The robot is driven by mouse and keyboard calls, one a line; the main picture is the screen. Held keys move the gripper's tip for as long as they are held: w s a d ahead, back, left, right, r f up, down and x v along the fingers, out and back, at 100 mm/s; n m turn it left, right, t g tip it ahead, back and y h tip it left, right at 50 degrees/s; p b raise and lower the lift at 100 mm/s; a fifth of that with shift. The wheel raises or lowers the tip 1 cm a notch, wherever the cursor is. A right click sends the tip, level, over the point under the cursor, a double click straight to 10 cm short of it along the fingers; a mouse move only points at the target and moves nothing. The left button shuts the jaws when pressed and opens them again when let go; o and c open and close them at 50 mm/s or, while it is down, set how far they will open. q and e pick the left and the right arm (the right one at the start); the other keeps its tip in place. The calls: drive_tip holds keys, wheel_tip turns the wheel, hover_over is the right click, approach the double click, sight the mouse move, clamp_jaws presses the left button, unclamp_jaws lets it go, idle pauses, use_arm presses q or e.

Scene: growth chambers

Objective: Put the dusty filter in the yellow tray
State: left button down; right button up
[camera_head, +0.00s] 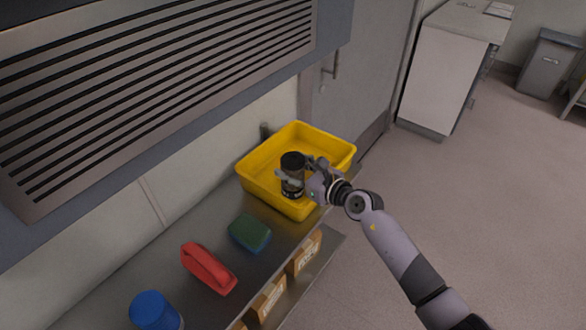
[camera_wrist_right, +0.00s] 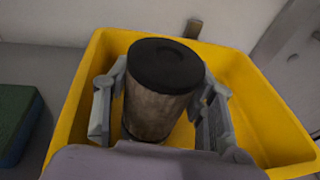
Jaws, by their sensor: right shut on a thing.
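The dusty filter (camera_head: 292,177) is a brownish-grey cylinder with a black cap. It is upright over the inside of the yellow tray (camera_head: 328,148), near the tray's front side. My right gripper (camera_head: 301,182) is shut around its sides. In the right wrist view the filter (camera_wrist_right: 158,105) stands between the two fingers of my right gripper (camera_wrist_right: 160,108), with the yellow tray (camera_wrist_right: 78,100) around and below. I cannot tell whether the filter's bottom touches the tray floor. My left gripper is not in view.
On the metal shelf, left of the tray, are a green sponge-like block (camera_head: 250,233), a red-handled object (camera_head: 208,268) and a blue cylinder (camera_head: 154,311). Boxes (camera_head: 305,252) sit on the level below. A slatted grille panel (camera_head: 160,75) overhangs the shelf.

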drive_tip(key=o, duration=1.3)
drive_tip(key=shift+f, duration=0.1)
drive_tip(key=shift+c, duration=0.2)
drive_tip(key=shift+r, duration=0.25)
drive_tip(key=v, duration=1.2)
drive_tip(key=shift+s+f, duration=0.1)
